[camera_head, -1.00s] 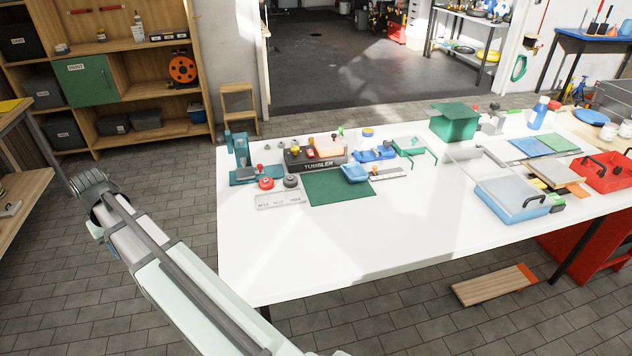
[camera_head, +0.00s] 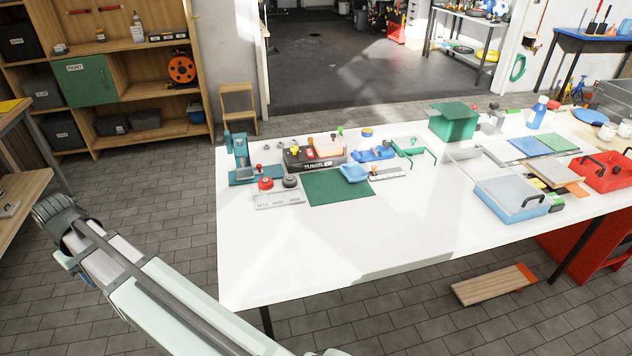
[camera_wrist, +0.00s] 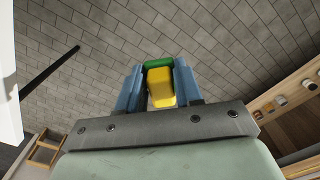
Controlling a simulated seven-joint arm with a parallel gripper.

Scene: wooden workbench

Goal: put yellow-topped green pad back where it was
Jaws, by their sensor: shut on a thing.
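The pad shows in the wrist view as a yellow block (camera_wrist: 161,88) with a green part (camera_wrist: 157,62) at its far end. My gripper (camera_wrist: 159,82) is shut on it, with one blue-grey finger on each side. It is held in the air with the grey paved floor behind it. In the head view my arm reaches to the lower left, off the left side of the white workbench (camera_head: 400,215). The fingers and the pad cannot be made out there.
The workbench carries a green mat (camera_head: 338,188), a teal press (camera_head: 240,165), a tumbler (camera_head: 313,160), a clear-lidded blue box (camera_head: 510,198) and a red crate (camera_head: 603,172). A wooden shelf (camera_head: 145,60) stands at the back left. A wooden surface (camera_head: 20,190) is at the left edge. The bench's front middle is clear.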

